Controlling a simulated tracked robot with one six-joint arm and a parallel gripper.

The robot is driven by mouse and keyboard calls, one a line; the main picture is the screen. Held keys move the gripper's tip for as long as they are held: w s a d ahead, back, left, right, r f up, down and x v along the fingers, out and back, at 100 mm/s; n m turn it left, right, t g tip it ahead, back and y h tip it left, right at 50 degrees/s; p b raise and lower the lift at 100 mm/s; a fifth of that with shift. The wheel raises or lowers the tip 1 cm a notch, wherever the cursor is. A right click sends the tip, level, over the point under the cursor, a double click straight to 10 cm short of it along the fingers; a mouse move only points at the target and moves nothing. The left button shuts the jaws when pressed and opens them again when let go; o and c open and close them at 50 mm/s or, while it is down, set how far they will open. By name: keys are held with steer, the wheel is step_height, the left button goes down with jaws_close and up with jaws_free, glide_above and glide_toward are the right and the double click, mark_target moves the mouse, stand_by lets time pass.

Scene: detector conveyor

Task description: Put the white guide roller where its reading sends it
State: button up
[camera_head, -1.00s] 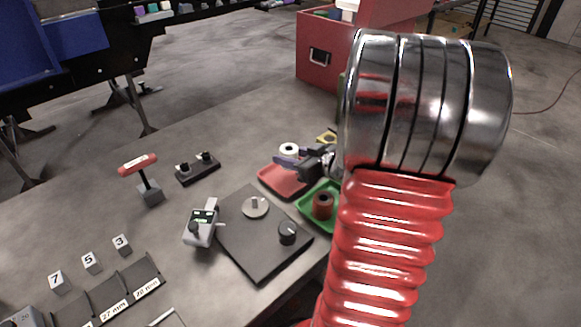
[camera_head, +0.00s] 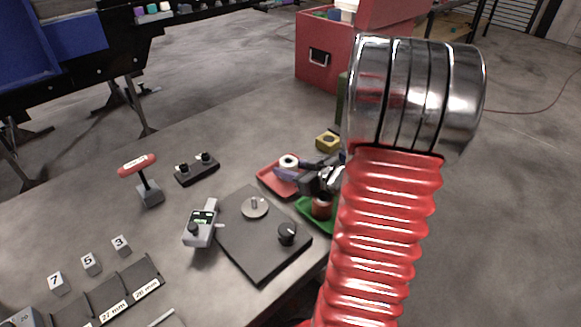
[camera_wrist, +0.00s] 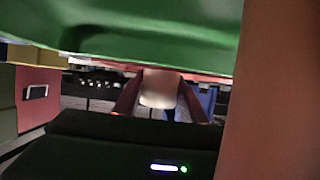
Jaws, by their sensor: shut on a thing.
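The white guide roller (camera_head: 289,160) shows at the far part of the red tray (camera_head: 266,182) in the head view. My gripper (camera_head: 288,174) is shut on it, with its purple fingers over the tray. Whether the roller touches the tray floor cannot be told. In the wrist view the pale roller (camera_wrist: 159,88) sits between the two fingers. The green tray (camera_head: 304,208) lies nearer and holds a red-brown roller (camera_head: 321,208); my arm hides part of it. A grey gauge (camera_head: 201,225) with a small lit display stands left of the dark plate (camera_head: 262,265); its reading is too small to read.
A yellow block (camera_head: 327,140) lies behind the red tray. A black block with two knobs (camera_head: 197,169) and a red-topped T-handle stand (camera_head: 149,192) are to the left. Number blocks and labelled slots (camera_head: 115,295) are at front left. The table's far middle is clear.

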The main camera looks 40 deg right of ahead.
steer(key=shift+f, duration=0.1)
steer(key=o, duration=1.3)
steer(key=shift+c, duration=0.2)
steer(key=shift+s+r, duration=0.3)
steer(key=shift+s, duration=0.05)
steer(key=v, duration=1.1)
steer(key=shift+s+r, duration=0.1)
